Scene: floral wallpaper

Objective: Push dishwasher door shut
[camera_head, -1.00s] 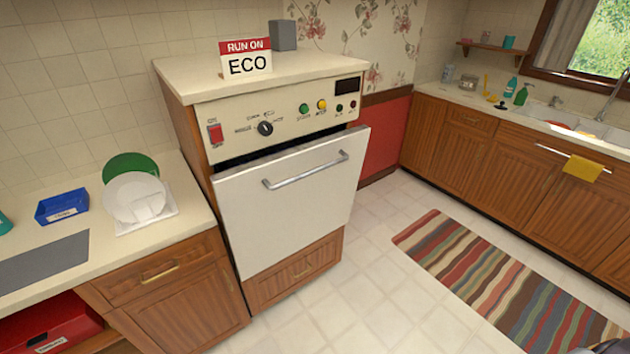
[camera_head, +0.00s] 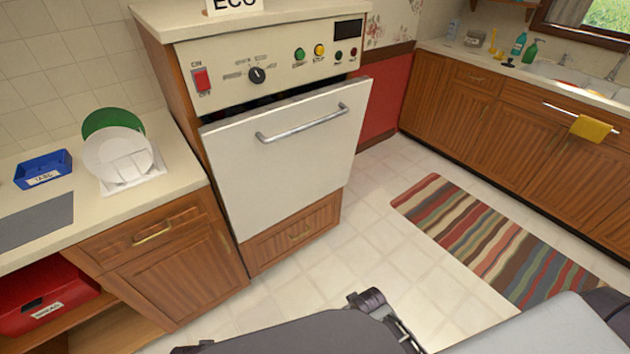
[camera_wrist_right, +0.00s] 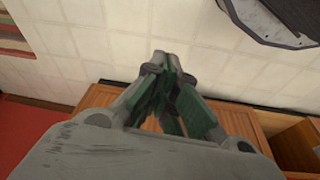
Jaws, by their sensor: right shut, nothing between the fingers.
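The dishwasher door (camera_head: 285,160) is a cream panel with a silver bar handle (camera_head: 302,124). It is slightly ajar, its top edge tilted outward below the dishwasher's control panel (camera_head: 270,68), with a dark gap behind it. My right gripper (camera_wrist_right: 170,58) shows in the right wrist view, with its fingers together and nothing between them. Pale floor tiles and wooden cabinet fronts lie beyond it. Its fingertips are not clearly visible in the head view, so contact with the door cannot be told. My left gripper is not in view.
A counter at left holds a dish rack (camera_head: 130,175) with plates and a blue tray (camera_head: 43,169). A wooden drawer (camera_head: 292,230) sits below the door. A striped rug (camera_head: 490,235) lies at right. My arm links fill the bottom. Floor before the dishwasher is clear.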

